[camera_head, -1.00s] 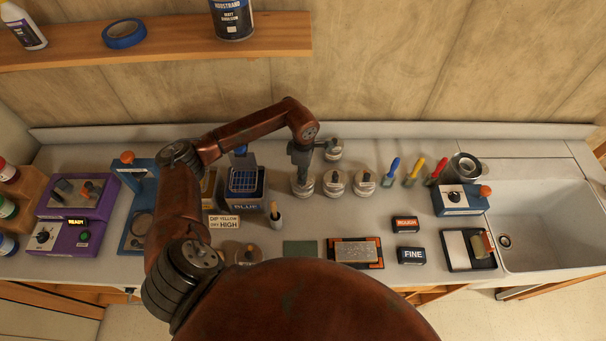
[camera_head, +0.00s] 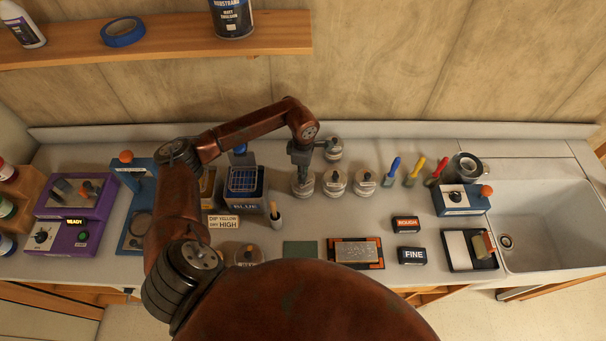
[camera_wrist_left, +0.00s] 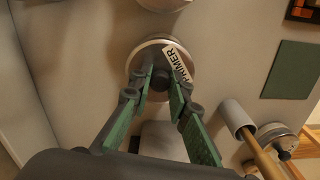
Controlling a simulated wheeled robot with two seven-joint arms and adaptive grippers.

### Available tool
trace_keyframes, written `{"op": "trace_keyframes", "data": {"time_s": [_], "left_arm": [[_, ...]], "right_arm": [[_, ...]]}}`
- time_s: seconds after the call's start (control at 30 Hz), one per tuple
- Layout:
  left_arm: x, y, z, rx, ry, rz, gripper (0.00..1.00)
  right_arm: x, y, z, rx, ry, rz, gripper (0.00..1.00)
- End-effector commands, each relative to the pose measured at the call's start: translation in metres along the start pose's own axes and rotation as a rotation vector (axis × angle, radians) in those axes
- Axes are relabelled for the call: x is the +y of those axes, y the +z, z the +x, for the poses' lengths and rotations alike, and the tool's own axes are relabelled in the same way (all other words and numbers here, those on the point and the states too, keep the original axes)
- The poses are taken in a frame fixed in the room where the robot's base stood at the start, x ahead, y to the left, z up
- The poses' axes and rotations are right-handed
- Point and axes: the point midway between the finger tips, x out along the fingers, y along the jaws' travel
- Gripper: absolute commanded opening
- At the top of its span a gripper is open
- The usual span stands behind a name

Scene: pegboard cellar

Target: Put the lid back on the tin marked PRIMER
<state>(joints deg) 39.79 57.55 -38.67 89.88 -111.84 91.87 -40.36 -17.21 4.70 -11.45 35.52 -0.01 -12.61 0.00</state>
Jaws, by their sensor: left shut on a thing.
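My left gripper (camera_head: 302,172) reaches down from above onto the leftmost round tin (camera_head: 303,188) of a small group on the bench. In the left wrist view, the gripper (camera_wrist_left: 160,82) is shut on the dark knob of a round, silver-rimmed lid (camera_wrist_left: 149,58). A white tag reading PRIMER (camera_wrist_left: 180,66) shows at a slant beside the knob, partly behind a finger. The lid appears at the tin's top; whether it touches or sits level I cannot tell. My right gripper is not in view.
Other knobbed tins stand close by on the right (camera_head: 334,184) and behind (camera_head: 334,151). A blue container (camera_head: 246,188) and a brush pot (camera_head: 276,220) stand to the left. A round knobbed tin (camera_head: 247,256) is near the front edge.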

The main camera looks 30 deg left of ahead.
Motion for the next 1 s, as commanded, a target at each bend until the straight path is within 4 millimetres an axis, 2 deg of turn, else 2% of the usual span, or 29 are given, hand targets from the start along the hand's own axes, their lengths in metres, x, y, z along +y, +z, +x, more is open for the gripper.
{"op": "trace_keyframes", "data": {"time_s": [1.0], "left_arm": [[-0.0005, 0.0005, 0.0015, -0.001, -0.001, 0.000, 0.00]], "right_arm": [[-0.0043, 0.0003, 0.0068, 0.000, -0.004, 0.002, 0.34]]}}
